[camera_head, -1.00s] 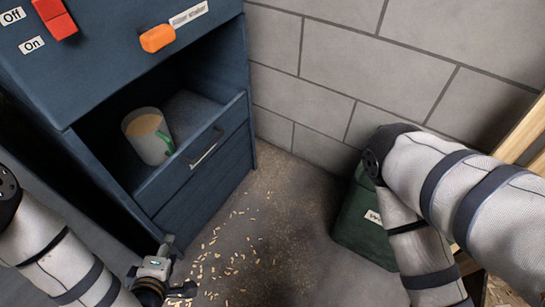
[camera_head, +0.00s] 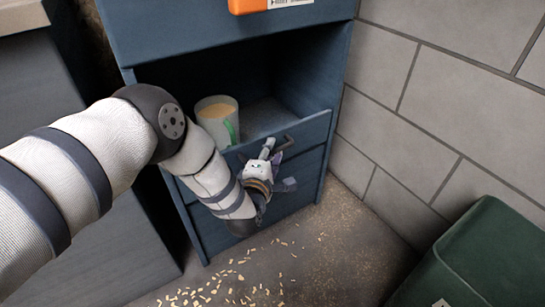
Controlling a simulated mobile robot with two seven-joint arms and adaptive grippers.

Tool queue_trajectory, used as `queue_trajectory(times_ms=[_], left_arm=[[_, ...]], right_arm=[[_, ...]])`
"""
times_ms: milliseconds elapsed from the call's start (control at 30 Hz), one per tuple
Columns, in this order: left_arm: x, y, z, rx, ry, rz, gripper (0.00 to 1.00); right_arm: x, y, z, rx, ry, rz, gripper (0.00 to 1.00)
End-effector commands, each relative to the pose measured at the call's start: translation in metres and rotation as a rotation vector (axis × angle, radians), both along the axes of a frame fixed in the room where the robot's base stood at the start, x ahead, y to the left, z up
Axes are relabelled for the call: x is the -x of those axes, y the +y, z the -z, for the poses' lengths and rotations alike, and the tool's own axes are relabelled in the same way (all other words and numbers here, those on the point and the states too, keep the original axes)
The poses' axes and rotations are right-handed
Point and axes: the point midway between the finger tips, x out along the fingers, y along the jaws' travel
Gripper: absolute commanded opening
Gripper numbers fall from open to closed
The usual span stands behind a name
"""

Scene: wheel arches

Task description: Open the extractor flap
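The blue cabinet (camera_head: 220,45) has an open recess and, below it, a front panel (camera_head: 312,135) with a dark bar handle (camera_head: 284,146). No label in view marks a part as the extractor flap, so I cannot tell if this panel is it. The panel is upright. My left gripper (camera_head: 279,167) is in front of the panel, close by the handle. Its fingers are apart with nothing seen between them. Whether a fingertip touches the handle I cannot tell. My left forearm hides the panel's left part. My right gripper is out of view.
An orange part (camera_head: 248,6) sits at the top edge. Wood chips (camera_head: 235,285) lie on the floor. A green box (camera_head: 485,262) stands at the right by the block wall (camera_head: 430,110).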

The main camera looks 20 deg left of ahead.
Motion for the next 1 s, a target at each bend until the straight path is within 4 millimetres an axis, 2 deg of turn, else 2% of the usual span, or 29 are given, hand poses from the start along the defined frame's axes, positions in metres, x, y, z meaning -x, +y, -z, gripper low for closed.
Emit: queue_trajectory(times_ms=[267,300,400,433,767,1000], left_arm=[[-0.0040,0.0003,-0.0004,0.000,0.001,0.001,0.31],[-0.0039,0.0003,-0.0003,-0.001,0.001,0.001,0.27],[-0.0038,0.0003,-0.0002,-0.001,0.001,0.000,0.04],[-0.0037,0.0004,-0.0002,-0.001,0.001,0.000,0.00],[-0.0035,-0.0001,0.0006,-0.007,-0.005,0.000,0.00],[-0.0022,-0.0064,0.0082,-0.077,-0.058,-0.001,0.00]], right_arm=[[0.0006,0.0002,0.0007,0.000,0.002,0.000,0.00],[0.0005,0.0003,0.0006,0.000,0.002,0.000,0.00],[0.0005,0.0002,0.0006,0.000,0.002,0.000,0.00],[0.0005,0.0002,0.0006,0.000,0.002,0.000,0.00],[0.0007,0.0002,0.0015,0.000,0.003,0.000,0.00],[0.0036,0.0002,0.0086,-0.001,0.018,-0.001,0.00]])
